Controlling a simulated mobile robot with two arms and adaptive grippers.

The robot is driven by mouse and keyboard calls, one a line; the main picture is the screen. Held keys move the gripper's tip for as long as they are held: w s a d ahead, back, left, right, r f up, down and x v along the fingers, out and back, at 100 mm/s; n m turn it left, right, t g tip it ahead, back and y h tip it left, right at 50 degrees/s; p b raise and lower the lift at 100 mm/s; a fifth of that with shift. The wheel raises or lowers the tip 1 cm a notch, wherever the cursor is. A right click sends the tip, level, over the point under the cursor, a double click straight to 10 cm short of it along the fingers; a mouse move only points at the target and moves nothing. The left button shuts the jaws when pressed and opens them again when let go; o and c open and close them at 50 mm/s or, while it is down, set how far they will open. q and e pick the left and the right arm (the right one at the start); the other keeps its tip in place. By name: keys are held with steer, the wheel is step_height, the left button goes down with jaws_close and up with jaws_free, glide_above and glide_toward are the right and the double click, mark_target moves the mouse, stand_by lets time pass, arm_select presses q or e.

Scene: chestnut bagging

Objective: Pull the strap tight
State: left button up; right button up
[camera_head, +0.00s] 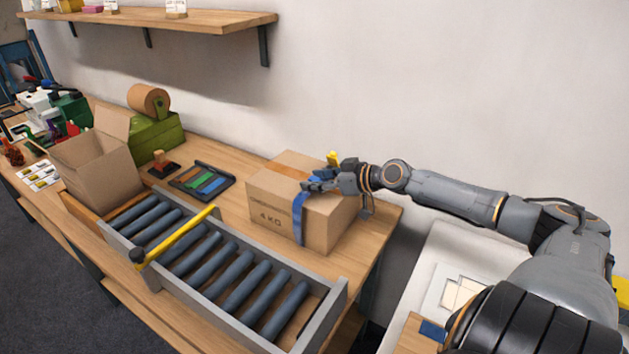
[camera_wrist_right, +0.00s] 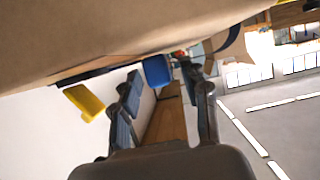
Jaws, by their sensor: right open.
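A closed cardboard box (camera_head: 272,217) with "4 KG" printed on its front stands at the right end of the bench. A blue strap (camera_head: 299,218) hangs down its front face from the top edge. My right gripper (camera_head: 312,184) is at the top of the box, beside the strap. In the right wrist view my right gripper (camera_wrist_right: 168,98) is open. A blue piece (camera_wrist_right: 157,70), seemingly the strap's end, shows between and beyond the fingers. The box (camera_wrist_right: 120,28) fills the top of that view. Contact between fingers and strap cannot be told. My left gripper is not in view.
A roller conveyor (camera_head: 338,303) with a yellow bar (camera_head: 178,236) across it runs in front of the box. An open carton (camera_head: 92,165), a green tape dispenser (camera_head: 158,138) and a tray of coloured strips (camera_head: 203,180) stand left. A yellow piece (camera_head: 333,158) shows behind the box.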

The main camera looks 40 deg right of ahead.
steer(key=shift+w+a, duration=0.1)
steer(key=shift+w, duration=0.25)
steer(key=shift+f, duration=0.1)
jaws_close()
